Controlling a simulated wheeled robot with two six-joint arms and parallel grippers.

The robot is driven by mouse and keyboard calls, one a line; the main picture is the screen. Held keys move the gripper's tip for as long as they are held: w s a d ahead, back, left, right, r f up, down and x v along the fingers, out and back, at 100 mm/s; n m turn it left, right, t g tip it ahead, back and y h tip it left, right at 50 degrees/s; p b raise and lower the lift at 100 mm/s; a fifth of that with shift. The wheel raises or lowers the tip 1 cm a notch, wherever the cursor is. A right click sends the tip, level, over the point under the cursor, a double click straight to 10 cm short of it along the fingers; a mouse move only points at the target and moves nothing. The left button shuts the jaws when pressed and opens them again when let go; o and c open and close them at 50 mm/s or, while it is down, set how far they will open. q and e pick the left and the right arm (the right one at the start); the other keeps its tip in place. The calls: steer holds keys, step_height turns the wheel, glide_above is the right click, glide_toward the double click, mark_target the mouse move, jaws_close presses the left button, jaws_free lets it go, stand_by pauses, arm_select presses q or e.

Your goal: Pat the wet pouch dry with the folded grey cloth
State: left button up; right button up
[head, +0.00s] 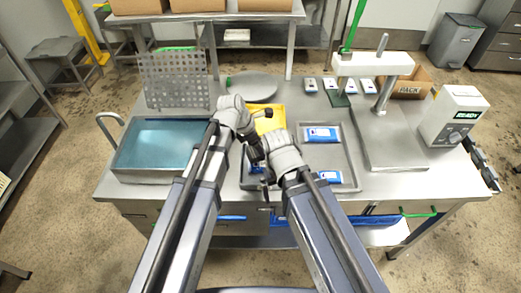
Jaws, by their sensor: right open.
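Blue-and-white pouches lie on a grey metal tray (349,158): one pouch (322,134) near its back and a smaller one (330,177) near its front. A bit of blue shows low beside my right gripper, mostly hidden. I cannot tell which pouch is wet. My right gripper (261,164) is open, over the left part of the tray area, left of both pouches. My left gripper (259,133) is just behind it, close to the yellow tray; its jaws are unclear. I cannot make out a folded grey cloth; the grippers and arms hide part of the table.
A teal-topped basin (162,146) and a perforated rack (175,82) stand left. A yellow tray (266,117) and an oval grey plate (252,86) lie behind my grippers. A white-headed press (372,65), several small pouches, a PACK box (406,84) and a READY unit (455,115) are right.

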arm_select(q)
steer(key=shift+s+b+x, duration=0.2)
steer(key=shift+b+x, duration=0.95)
steer(key=shift+x, duration=0.2)
steer(key=shift+s+b+x, duration=0.15)
steer(key=shift+b+x, duration=0.95)
steer(key=shift+x, duration=0.25)
steer(key=shift+f+b, duration=0.55)
step_height(320, 180, up, 7)
steer(key=p, duration=0.7)
stand_by(0.8)
